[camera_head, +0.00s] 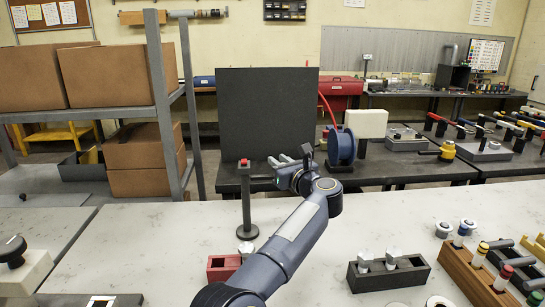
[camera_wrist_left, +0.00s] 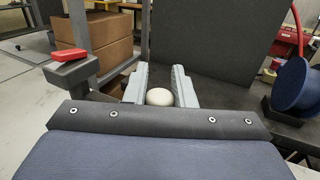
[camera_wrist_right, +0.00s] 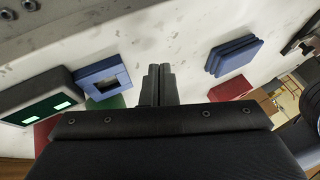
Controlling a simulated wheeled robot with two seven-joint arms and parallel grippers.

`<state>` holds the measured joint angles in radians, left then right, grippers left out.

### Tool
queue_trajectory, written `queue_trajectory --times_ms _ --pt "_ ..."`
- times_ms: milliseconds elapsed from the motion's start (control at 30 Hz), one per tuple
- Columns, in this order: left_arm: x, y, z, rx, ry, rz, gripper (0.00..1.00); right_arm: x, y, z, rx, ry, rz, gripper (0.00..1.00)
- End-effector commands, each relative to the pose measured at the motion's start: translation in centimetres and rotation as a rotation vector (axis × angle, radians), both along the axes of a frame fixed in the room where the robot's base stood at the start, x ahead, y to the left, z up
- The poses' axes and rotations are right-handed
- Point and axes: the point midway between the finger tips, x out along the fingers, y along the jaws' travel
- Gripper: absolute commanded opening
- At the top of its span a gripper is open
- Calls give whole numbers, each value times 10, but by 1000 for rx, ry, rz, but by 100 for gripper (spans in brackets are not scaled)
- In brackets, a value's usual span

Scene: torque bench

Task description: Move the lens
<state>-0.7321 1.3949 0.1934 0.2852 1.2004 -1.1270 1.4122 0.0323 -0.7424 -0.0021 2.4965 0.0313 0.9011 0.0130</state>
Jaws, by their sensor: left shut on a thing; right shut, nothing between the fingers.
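My left gripper (camera_head: 284,163) is stretched out over the far side of the light bench, just right of a dark post (camera_head: 246,205). In the left wrist view its two grey fingers (camera_wrist_left: 160,90) are shut on a white rounded piece (camera_wrist_left: 159,97), which seems to be the lens. The fingers hide its sides, and in the head view I cannot make it out. My right gripper (camera_wrist_right: 159,82) is shut and empty in the right wrist view, above a light surface. It does not show in the head view.
The post has a red top (camera_wrist_left: 70,55) and a round base. A red open box (camera_head: 222,268) and a dark holder (camera_head: 388,273) stand on the bench (camera_head: 150,235). A wooden rack (camera_head: 470,275) is at right. A dark panel (camera_head: 265,115) and blue reel (camera_head: 341,147) stand behind.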

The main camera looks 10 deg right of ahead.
Motion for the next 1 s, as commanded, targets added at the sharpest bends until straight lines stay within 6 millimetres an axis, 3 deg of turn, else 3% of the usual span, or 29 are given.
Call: queue_trajectory --times_ms 367,400,533,1000 --pt "0 1 -1 1 1 3 0 0 0 0 0 0 0 0" --pt "0 0 -1 1 1 2 28 0 0 0 0 0 0 0" --pt "0 0 0 1 1 2 45 0 0 0 0 0 0 0" --pt "3 7 -3 1 1 1 45 0 0 -8 0 0 0 0"
